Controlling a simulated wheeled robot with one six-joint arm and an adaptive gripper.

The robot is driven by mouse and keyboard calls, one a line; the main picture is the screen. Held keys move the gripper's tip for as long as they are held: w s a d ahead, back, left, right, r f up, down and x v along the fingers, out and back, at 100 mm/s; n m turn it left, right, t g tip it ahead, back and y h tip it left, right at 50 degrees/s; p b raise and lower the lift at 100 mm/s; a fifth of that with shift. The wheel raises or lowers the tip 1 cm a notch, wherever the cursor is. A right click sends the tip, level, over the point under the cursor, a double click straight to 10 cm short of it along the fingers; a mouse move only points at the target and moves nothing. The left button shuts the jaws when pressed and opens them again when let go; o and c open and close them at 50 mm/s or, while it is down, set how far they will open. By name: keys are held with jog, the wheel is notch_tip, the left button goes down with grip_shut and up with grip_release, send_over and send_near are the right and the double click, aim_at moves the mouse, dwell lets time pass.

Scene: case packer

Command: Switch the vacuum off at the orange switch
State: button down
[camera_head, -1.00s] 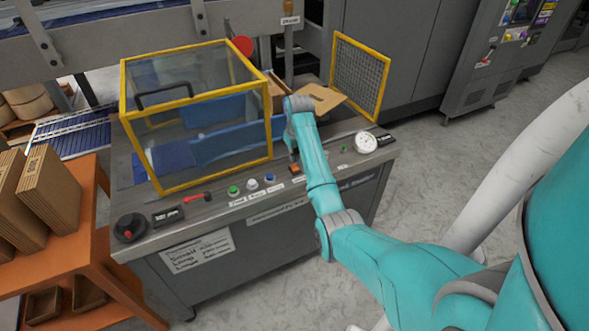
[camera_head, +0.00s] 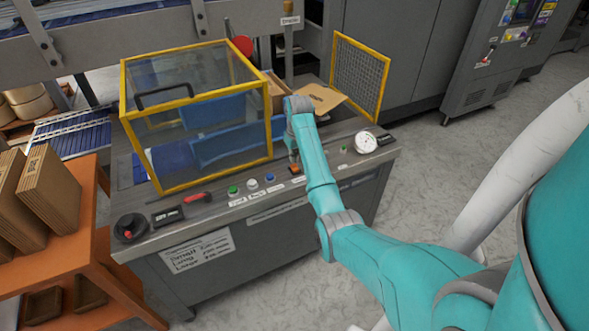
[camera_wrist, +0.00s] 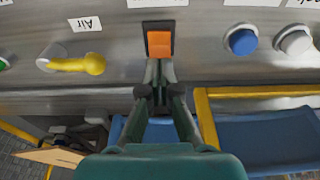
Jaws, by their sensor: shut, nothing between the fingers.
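The orange switch (camera_wrist: 159,43) is a rocker in a dark frame on the metal panel, at the top middle of the wrist view. In the head view it shows as a small orange spot (camera_head: 295,168) on the front of the machine top. My gripper (camera_wrist: 160,67) is shut and empty. Its fingertips are at the edge of the switch in the wrist view, very close to it; I cannot tell whether they touch. In the head view my wrist hides most of the gripper (camera_head: 293,158). Which way the rocker is tipped is not clear.
A yellow lever (camera_wrist: 75,64) labelled Air and a blue button (camera_wrist: 242,40) flank the switch. A white button (camera_wrist: 294,41) is beyond the blue one. A yellow-framed clear guard (camera_head: 197,177) stands left of my arm. A round gauge (camera_head: 365,142) is at right.

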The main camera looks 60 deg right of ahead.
aim_at(294, 167)
jog(key=shift+f, duration=1.3)
dwell(0.7)
jog(key=shift+r, duration=3.55)
jog(key=shift+f, duration=0.1)
